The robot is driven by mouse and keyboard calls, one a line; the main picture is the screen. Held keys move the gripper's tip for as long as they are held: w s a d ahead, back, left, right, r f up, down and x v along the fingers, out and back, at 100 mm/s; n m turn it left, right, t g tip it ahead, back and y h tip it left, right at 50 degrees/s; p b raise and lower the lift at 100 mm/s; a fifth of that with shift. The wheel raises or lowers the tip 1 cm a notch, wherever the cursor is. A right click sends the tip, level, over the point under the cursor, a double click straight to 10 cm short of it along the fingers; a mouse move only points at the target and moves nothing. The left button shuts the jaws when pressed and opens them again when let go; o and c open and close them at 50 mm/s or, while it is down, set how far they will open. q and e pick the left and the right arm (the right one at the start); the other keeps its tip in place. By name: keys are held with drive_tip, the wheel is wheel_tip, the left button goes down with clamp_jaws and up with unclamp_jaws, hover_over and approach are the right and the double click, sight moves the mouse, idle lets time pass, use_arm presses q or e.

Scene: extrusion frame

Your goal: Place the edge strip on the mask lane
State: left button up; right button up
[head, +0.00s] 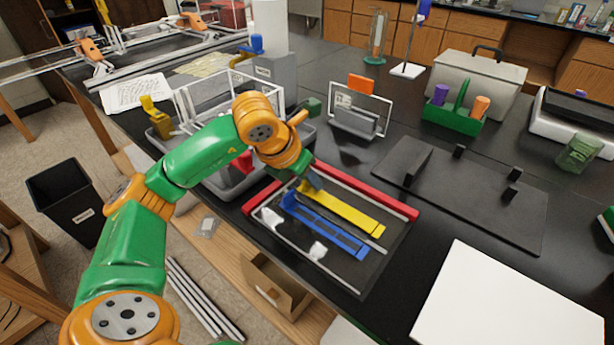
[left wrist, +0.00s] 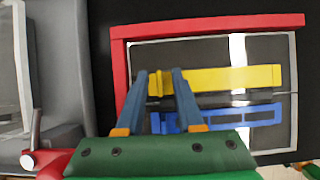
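A yellow strip (head: 345,212) lies on a dark panel with a red border (head: 365,188). A blue slotted strip (head: 325,228) lies beside it, nearer the panel's front edge. Which strip is the edge strip, and which part is the mask lane, I cannot tell. My left gripper (head: 311,186) is at the yellow strip's left end. In the left wrist view its two blue fingers (left wrist: 160,72) stand apart, with part of the yellow strip (left wrist: 230,79) visible between them and the blue strip (left wrist: 245,117) below. Contact with the yellow strip is unclear. My right gripper is not in view.
A grey bin (head: 229,180) stands left of the panel. A black plate with upright blocks (head: 470,205) lies to the right, and a white board (head: 510,305) in front. A framed stand (head: 359,108) and a green caddy (head: 455,120) stand behind.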

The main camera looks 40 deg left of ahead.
use_arm(q)
drive_tip(key=shift+r, duration=0.4)
drive_tip(key=p+v, duration=0.1)
drive_tip(key=v, duration=1)
drive_tip(key=shift+s+r, duration=0.25)
